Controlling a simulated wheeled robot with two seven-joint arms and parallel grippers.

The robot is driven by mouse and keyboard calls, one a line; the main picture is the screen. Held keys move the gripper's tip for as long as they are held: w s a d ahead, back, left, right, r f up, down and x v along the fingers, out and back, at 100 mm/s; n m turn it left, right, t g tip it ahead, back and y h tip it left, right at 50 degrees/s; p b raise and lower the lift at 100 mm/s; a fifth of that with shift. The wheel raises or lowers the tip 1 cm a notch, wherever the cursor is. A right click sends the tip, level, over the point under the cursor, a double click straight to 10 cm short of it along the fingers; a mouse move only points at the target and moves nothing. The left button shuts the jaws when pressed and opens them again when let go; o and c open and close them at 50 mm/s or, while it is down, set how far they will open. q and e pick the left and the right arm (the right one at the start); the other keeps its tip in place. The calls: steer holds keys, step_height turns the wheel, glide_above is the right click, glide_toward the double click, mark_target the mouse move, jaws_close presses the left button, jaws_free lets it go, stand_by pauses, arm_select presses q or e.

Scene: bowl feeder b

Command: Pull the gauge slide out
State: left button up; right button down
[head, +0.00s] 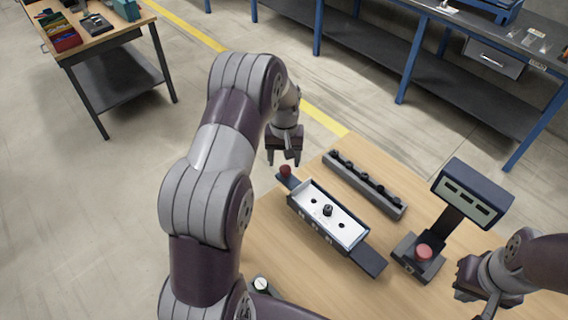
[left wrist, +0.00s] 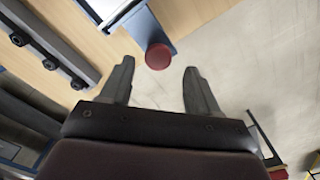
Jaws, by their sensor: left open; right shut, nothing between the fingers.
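The gauge fixture (head: 318,232) is a long grey box on the wooden table, with a pale top plate bearing dark holes and a black peg. A dark strip with a red knob (head: 285,170) sticks out of its far left end; this looks like the gauge slide. My left gripper (head: 284,162) is open and points down at the knob. In the left wrist view the red knob (left wrist: 158,56) appears between the fingertips, nearer the left one, with no visible contact. My right gripper (head: 464,286) is shut and empty at the right, away from the fixture.
A dark rail with several black knobs (head: 365,184) lies behind the fixture. A display post (head: 472,192) with a red button (head: 424,251) stands to the right. A dark plate (head: 369,262) extends from the fixture's near end. Open floor lies beyond the table's left edge.

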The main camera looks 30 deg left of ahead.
arm_select(q)
step_height(320, 180, up, 10)
steer(key=shift+a, duration=0.15)
stand_by(0.3)
